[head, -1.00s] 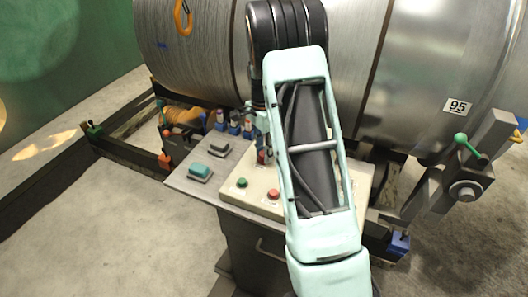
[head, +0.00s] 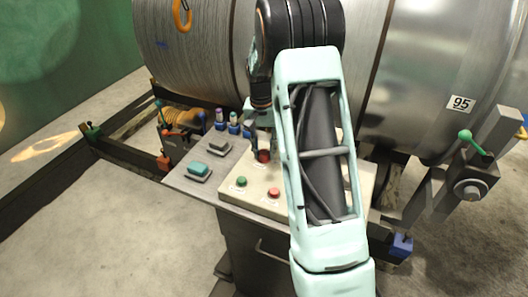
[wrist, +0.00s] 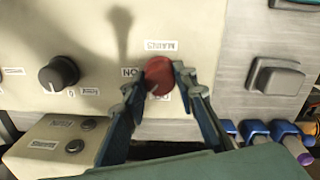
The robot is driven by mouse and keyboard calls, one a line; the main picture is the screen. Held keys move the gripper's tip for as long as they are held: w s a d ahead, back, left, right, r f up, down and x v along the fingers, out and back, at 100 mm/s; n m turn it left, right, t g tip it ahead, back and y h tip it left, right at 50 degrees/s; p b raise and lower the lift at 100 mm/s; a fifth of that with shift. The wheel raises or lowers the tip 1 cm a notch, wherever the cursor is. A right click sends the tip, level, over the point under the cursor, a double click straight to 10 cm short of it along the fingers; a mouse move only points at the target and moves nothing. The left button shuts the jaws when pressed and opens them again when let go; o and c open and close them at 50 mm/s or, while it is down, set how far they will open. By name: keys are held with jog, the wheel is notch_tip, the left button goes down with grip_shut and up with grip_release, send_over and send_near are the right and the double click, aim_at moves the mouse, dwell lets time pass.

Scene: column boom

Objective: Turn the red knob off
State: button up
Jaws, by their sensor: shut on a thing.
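The red knob (wrist: 158,76) sits on the beige panel (wrist: 200,30) beside labels reading MAINS and ON. A small pale mark shows near its lower left edge in the wrist view. My gripper (wrist: 157,78) has one finger on each side of the knob and is shut on it. In the head view, the red knob (head: 264,156) shows just left of my arm, with part of my gripper (head: 252,138) next to it. My arm hides the right part of the panel there.
A black knob (wrist: 59,75) is left of the red one in the wrist view. Green (head: 241,181) and red (head: 274,193) buttons lie nearer the panel's front. A grey plate with a teal switch (head: 199,170) adjoins it. A large metal drum (head: 425,70) stands behind.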

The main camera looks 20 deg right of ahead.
aim_at(263, 152)
jog(key=n, duration=0.4)
jog(key=shift+n+b, duration=0.35)
jog(key=shift+n, duration=1.75)
jog(key=o, duration=1.2)
jog(key=shift+c, duration=0.2)
jog(key=shift+r, duration=0.1)
notch_tip(263, 152, up, 12)
jog(key=shift+a, duration=0.2)
